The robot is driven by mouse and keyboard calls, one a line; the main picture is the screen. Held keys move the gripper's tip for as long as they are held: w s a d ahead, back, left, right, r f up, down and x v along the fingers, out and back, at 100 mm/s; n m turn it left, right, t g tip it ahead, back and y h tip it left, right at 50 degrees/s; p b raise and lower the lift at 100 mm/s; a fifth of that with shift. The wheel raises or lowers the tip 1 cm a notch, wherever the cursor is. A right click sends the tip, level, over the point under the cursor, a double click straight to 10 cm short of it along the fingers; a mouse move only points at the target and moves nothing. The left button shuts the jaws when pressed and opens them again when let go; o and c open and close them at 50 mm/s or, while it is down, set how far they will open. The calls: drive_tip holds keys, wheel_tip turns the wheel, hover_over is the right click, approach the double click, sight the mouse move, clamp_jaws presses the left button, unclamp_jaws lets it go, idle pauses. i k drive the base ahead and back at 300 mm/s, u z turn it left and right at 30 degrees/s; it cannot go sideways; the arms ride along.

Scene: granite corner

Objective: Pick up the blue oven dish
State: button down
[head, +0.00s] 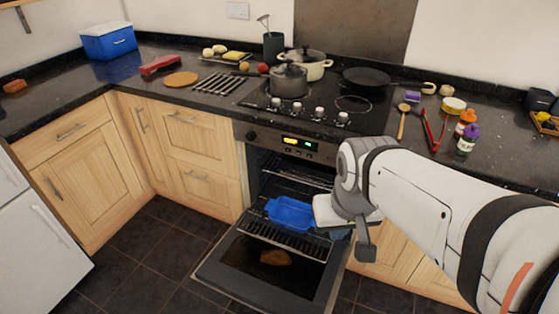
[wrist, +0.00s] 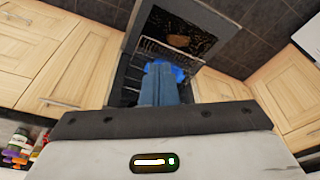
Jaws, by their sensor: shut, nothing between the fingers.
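The blue oven dish (head: 291,213) sits on a pulled-out wire rack in the open oven, below the hob. In the wrist view the bright blue dish (wrist: 178,72) shows beyond my fingers, which hide much of it. My gripper (head: 342,234) is to the right of the dish in the head view, apart from it there. In the wrist view my gripper (wrist: 160,66) has its dull blue fingers shut together, pointing toward the dish with nothing held. The gap between fingertips and dish is hard to judge.
The oven door (head: 235,267) hangs open below the rack, with a brown patch or piece (head: 275,258) on it. Another rack (head: 300,175) is above the dish. The counter holds a pot (head: 289,81), a pan (head: 371,80) and a blue cooler box (head: 108,42). Floor at left is clear.

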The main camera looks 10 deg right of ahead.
sight(295, 215)
drive_tip(key=u, duration=2.55)
drive_tip(key=k, duration=1.3)
drive_tip(key=z, duration=1.65)
drive_tip(key=i, duration=1)
